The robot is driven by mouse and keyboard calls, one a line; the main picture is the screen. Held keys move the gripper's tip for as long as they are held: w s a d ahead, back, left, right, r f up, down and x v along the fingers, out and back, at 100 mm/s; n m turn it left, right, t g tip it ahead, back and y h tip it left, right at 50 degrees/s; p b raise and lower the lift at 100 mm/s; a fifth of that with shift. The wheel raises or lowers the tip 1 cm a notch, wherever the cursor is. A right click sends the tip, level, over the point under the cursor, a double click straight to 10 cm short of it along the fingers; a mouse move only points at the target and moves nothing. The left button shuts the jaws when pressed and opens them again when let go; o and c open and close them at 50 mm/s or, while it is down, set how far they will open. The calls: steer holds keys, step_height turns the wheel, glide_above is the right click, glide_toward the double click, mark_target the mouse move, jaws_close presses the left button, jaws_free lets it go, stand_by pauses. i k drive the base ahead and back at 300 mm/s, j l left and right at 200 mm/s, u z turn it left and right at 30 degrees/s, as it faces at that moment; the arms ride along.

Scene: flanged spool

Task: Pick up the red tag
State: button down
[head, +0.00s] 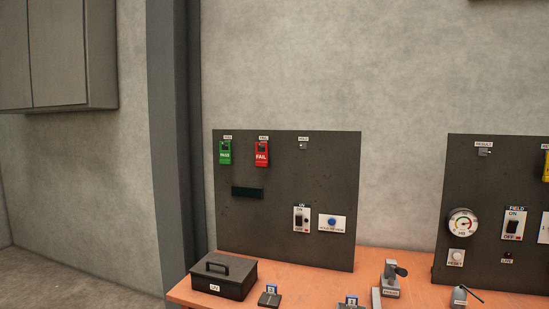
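The red tag (262,154), marked FAIL, hangs near the top of the left dark panel (285,185). A small white label is above it. A green tag (225,153), marked PASS, hangs to its left with a gap between them. The red tag is fully visible and nothing covers it. My gripper is not in view.
An orange bench (320,287) stands below the panel. On it are a black lidded box (238,285) and several small fixtures. A second dark panel (485,185) with a gauge (462,224) stands at right. A grey column (168,130) rises at left.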

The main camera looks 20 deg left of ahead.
mark_target(262, 157)
steer(key=j+z, duration=0.25)
steer(key=z, duration=0.25)
steer(key=j+z, duration=0.3)
steer(key=z, duration=0.15)
steer(key=k+j+z, duration=0.15)
steer(key=j, duration=0.25)
steer(key=j+z, duration=0.1)
steer(key=j, duration=0.3)
steer(key=k+j+z, duration=0.15)
steer(key=j, duration=0.25)
steer(key=k+j+z, duration=0.15)
steer(key=j, duration=0.2)
steer(key=k+j+z, duration=0.1)
steer(key=j, duration=0.25)
steer(key=k, duration=0.1)
